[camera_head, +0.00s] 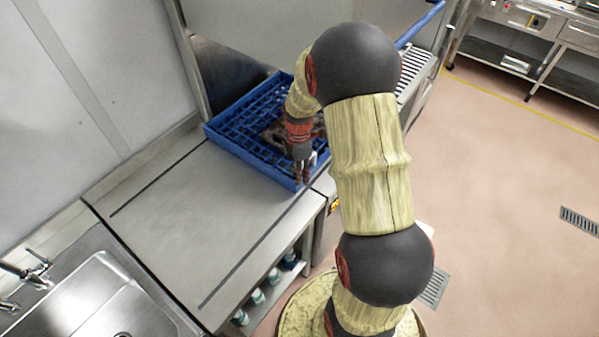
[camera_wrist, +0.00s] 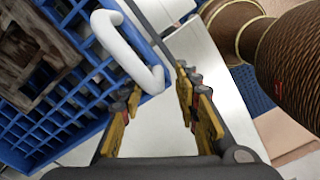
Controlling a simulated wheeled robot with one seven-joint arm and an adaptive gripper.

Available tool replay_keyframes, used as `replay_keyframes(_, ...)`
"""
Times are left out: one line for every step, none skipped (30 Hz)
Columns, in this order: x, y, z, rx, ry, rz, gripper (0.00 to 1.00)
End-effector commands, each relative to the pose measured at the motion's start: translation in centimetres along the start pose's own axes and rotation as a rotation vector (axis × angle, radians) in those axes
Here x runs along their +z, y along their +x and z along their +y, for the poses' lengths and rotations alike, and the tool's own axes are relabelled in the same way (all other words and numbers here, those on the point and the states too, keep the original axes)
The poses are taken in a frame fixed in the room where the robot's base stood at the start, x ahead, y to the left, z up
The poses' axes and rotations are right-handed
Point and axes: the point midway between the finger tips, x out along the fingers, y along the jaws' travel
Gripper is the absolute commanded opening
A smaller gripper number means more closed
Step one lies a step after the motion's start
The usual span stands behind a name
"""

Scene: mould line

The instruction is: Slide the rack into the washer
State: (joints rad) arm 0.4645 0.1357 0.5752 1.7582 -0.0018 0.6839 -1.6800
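The blue lattice rack (camera_head: 250,160) sits at the washer's (camera_head: 250,35) opening in the head view, its far part under the raised hood and its near edge over the end of the steel table. In the wrist view the rack (camera_wrist: 75,105) fills the left side, with a brown square-framed item (camera_wrist: 35,52) in it and a white loop handle (camera_wrist: 128,50) at its rim. My gripper (camera_head: 301,176) points down at the rack's near right corner. In the wrist view my gripper's fingers (camera_wrist: 160,110) stand apart, close to the handle's end, with nothing clearly clamped between them.
The steel table (camera_head: 185,215), with dark guide lines, is clear to the near left. A sink (camera_head: 100,300) adjoins it, and several bottles (camera_head: 258,296) stand beneath. A blue bar (camera_head: 420,25) runs along the washer's right side. The floor (camera_head: 500,200) at right is open.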

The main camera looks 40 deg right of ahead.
Motion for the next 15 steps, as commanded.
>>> replay_keyframes(0.0, -0.3, 0.1, 0.003, 0.0, 0.0, 0.32)
replay_keyframes(0.0, -0.5, 0.1, 0.003, 0.0, 0.0, 0.32)
replay_keyframes(0.0, -0.9, 0.1, 0.003, 0.0, 0.0, 0.32)
replay_keyframes(0.0, -1.3, 0.1, 0.004, 0.0, 0.0, 0.32)
replay_keyframes(0.0, -1.8, 0.2, 0.005, 0.0, 0.0, 0.32)
replay_keyframes(0.0, -2.5, 0.2, 0.006, 0.0, -0.001, 0.32)
replay_keyframes(0.0, -3.1, 0.2, 0.006, 0.0, -0.001, 0.32)
replay_keyframes(0.0, -3.7, 0.2, 0.007, 0.0, -0.001, 0.32)
replay_keyframes(0.1, -4.5, 0.2, 0.006, 0.0, -0.001, 0.32)
replay_keyframes(0.1, -5.2, 0.2, 0.006, 0.0, -0.001, 0.32)
replay_keyframes(0.1, -5.8, 0.1, 0.005, 0.001, -0.001, 0.32)
replay_keyframes(0.1, -6.7, 0.1, 0.005, 0.001, -0.001, 0.32)
replay_keyframes(0.1, -7.2, 0.1, 0.004, 0.001, 0.0, 0.32)
replay_keyframes(0.1, -7.8, 0.1, 0.003, 0.001, 0.0, 0.32)
replay_keyframes(0.1, -8.5, 0.1, 0.003, 0.001, 0.0, 0.32)
